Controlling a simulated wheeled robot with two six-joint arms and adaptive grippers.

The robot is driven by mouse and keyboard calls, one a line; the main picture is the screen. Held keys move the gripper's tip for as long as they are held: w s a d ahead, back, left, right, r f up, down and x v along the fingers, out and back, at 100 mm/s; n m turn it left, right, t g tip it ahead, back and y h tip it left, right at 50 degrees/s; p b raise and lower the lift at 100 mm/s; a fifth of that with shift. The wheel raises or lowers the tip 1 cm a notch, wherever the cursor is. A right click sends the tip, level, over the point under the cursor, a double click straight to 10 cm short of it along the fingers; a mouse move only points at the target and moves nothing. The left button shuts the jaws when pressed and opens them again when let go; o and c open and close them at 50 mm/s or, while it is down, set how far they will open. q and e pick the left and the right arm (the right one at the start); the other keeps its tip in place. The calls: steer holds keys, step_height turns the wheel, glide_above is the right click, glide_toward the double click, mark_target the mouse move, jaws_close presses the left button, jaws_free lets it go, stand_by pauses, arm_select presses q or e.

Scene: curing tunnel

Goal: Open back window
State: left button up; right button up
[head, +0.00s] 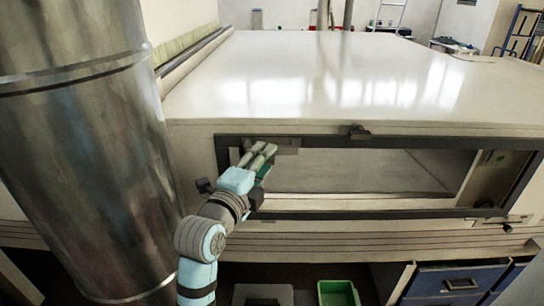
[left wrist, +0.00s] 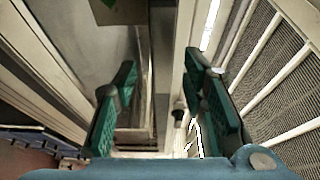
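The back window (head: 365,170) is a wide pane in a dark frame on the side of the cream tunnel housing (head: 300,75). A small dark latch (head: 355,132) sits on the frame's top edge, and a bolt-like fitting (head: 500,222) sits below its lower right corner. My left gripper (head: 262,155) is at the window's upper left corner. In the left wrist view, the teal finger pads of my left gripper (left wrist: 165,105) are wide apart, with a pale edge running between them. I cannot tell whether either finger touches the frame. My right gripper is not in view.
A large shiny metal duct (head: 85,150) stands close at the left. Below the housing are a green bin (head: 338,293) and a blue drawer unit (head: 455,282). A slatted grille (left wrist: 265,80) fills the right of the left wrist view.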

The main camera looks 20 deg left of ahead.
arm_select(q)
steer(key=w, duration=0.4)
steer(key=shift+w+d+r, duration=0.15)
steer(key=shift+w+d, duration=0.2)
steer(key=shift+w, duration=0.05)
steer(key=shift+c, duration=0.2)
jaws_close()
